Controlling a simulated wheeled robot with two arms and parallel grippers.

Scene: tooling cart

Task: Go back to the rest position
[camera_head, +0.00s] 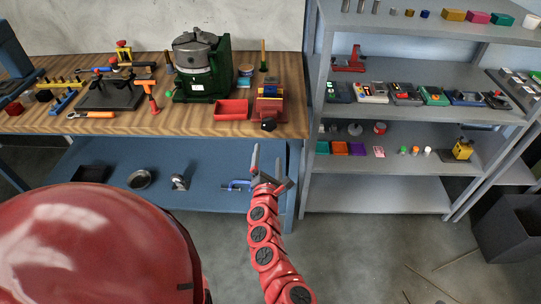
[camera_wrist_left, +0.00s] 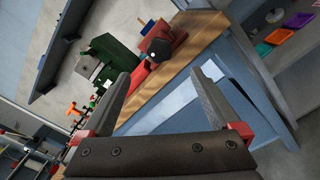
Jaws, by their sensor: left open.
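My left gripper (camera_head: 267,158) is in the head view, in front of the workbench's front edge, at the end of my red arm. Its two fingers are apart with nothing between them. In the left wrist view the open fingers (camera_wrist_left: 160,76) point toward the wooden workbench top (camera_wrist_left: 178,62) and its blue frame, with no object held. My right gripper is in neither view.
The wooden workbench (camera_head: 135,121) holds a green machine (camera_head: 222,75), a red tray (camera_head: 231,110), a red vise (camera_head: 269,103) and tools. A blue clamp (camera_head: 236,185) lies on the lower shelf. Grey shelving (camera_head: 385,195) stands right; a dark bin (camera_head: 508,232) is at far right. Floor is mostly clear.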

